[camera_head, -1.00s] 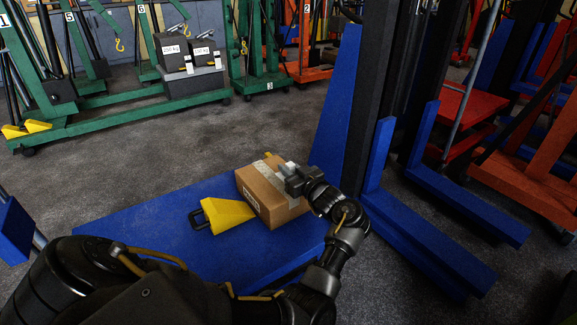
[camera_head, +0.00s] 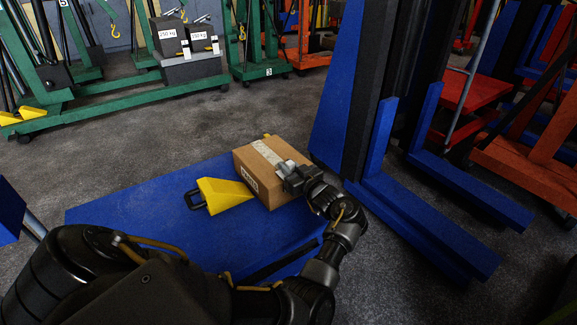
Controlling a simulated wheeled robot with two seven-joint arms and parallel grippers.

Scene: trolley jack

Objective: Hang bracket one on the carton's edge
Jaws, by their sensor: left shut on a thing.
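The brown carton (camera_head: 254,180), with a pale tape strip along its top, sits on the blue platform (camera_head: 130,205). My left gripper (camera_head: 292,176) is at the carton's right top edge, shut on a small light-grey piece (camera_head: 284,166) that is probably bracket one. The gripper hides most of this piece. I cannot tell whether the piece touches the edge or hooks over it. My right gripper is not in view.
A yellow wedge with a black handle (camera_head: 223,195) lies left of the carton. A blue mast and its legs (camera_head: 425,215) stand right of my forearm. Green frames with grey weights (camera_head: 188,65) stand behind. Orange and red equipment (camera_head: 535,160) is at the right.

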